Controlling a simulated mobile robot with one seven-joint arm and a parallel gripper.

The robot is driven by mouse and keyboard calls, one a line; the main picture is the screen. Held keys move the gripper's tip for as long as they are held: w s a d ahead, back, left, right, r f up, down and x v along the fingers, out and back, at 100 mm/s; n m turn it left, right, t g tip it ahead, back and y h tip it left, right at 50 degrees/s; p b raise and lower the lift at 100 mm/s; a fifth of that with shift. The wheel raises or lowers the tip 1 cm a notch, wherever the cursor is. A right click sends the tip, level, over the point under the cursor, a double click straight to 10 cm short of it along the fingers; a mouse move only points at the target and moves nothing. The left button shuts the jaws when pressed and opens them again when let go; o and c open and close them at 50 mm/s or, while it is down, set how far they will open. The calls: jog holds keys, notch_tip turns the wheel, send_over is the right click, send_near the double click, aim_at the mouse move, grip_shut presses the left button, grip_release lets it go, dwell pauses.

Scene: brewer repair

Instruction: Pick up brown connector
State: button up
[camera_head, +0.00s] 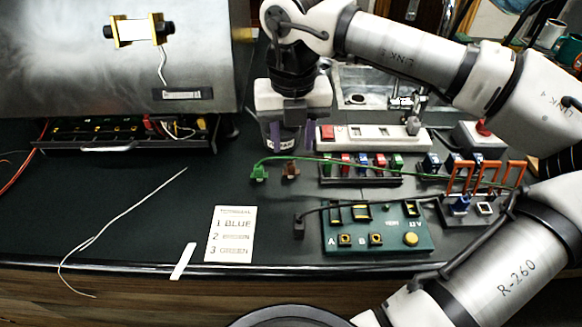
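The brown connector (291,168) is a small reddish-brown block on the dark bench top, just right of a green connector (260,173). My gripper (286,136) points down, behind and above the brown connector in the picture. Its two purple-grey fingers stand apart, with a light labelled object (284,144) showing between or behind them. I cannot tell how far that object is from the fingers. The gripper does not touch the brown connector.
A green cable runs from the green connector to the right. A rack of coloured connectors (361,170) and a white strip (375,136) stand right. A green board (378,229) and label card (231,234) lie in front. A metal brewer (120,75) fills the left back.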

aim_at(291, 164)
jog(key=shift+a+f+p, duration=0.15)
jog(key=shift+f+p, duration=0.75)
jog(key=shift+f, duration=1.95)
grip_shut()
